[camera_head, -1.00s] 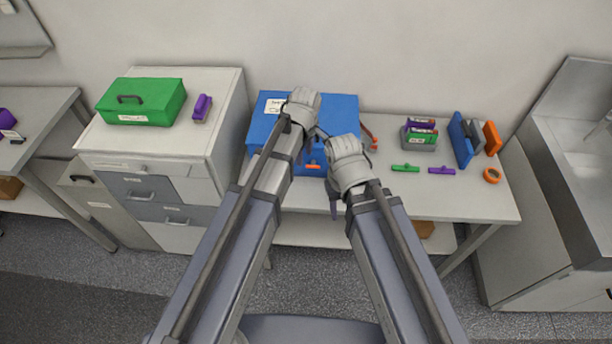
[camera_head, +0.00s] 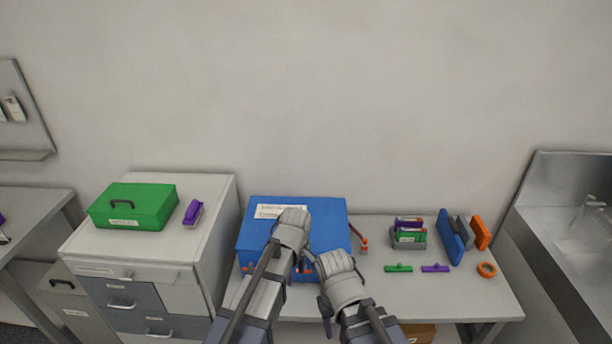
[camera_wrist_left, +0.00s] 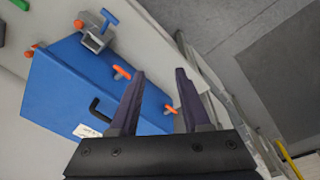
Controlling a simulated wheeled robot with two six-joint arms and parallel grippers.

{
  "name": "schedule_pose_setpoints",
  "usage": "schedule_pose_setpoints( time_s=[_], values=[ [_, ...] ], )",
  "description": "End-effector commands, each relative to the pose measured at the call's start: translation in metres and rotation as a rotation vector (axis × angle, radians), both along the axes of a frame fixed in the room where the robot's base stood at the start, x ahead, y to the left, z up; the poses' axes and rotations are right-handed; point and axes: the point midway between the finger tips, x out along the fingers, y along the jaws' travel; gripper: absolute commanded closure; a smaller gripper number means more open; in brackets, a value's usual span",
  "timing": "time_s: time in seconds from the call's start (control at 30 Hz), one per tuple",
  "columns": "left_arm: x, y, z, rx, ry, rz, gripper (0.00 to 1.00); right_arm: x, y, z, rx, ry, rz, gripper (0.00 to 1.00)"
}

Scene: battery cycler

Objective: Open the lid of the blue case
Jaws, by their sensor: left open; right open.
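The blue case (camera_head: 330,215) stands on the workbench with its lid shut and a white label on top. In the left wrist view, the case (camera_wrist_left: 60,85) shows a black handle (camera_wrist_left: 98,110) and two orange latches (camera_wrist_left: 122,72) (camera_wrist_left: 170,110); I cannot tell whether they are fastened. My left gripper (camera_head: 299,264) is at the case's front, its hand covering part of the lid. Its open, empty fingers (camera_wrist_left: 159,72) are near the latches; contact is unclear. My right gripper (camera_head: 325,303) is open by the case's front right corner, its fingertips partly hidden.
A drawer cabinet on the left carries a green case (camera_head: 135,205) and a purple object (camera_head: 193,213). Right of the blue case are a red-orange tool (camera_head: 360,240), a grey holder (camera_head: 408,240), small bars, upright panels (camera_head: 450,236) and an orange ring (camera_head: 486,269). A sink stands far right.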

Motion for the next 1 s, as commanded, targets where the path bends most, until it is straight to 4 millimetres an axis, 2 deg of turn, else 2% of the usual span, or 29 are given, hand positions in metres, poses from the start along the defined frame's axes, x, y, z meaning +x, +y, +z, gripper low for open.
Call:
schedule_pose_setpoints(
  time_s=[0.07,0.17,0.4,0.6,0.77,1.0],
  values=[
    [-0.005,0.000,-0.003,0.004,0.004,-0.024,0.53,0.001,0.000,-0.003,0.000,-0.004,0.008,0.50],
    [-0.026,0.000,-0.016,0.024,0.024,-0.157,0.53,0.001,0.000,-0.016,-0.001,-0.003,0.008,0.50],
    [-0.102,0.000,-0.053,0.091,0.118,-0.713,0.53,0.001,0.000,-0.052,-0.002,-0.003,0.011,0.50],
    [-0.144,0.004,-0.070,0.116,0.181,-1.064,0.53,0.001,0.000,-0.069,-0.002,-0.002,0.013,0.50],
    [-0.156,0.005,-0.073,0.121,0.202,-1.183,0.53,0.001,0.000,-0.073,-0.002,-0.003,0.014,0.50],
    [-0.156,0.005,-0.072,0.120,0.205,-1.200,0.53,0.001,0.000,-0.072,-0.002,-0.003,0.014,0.50]
  ],
)
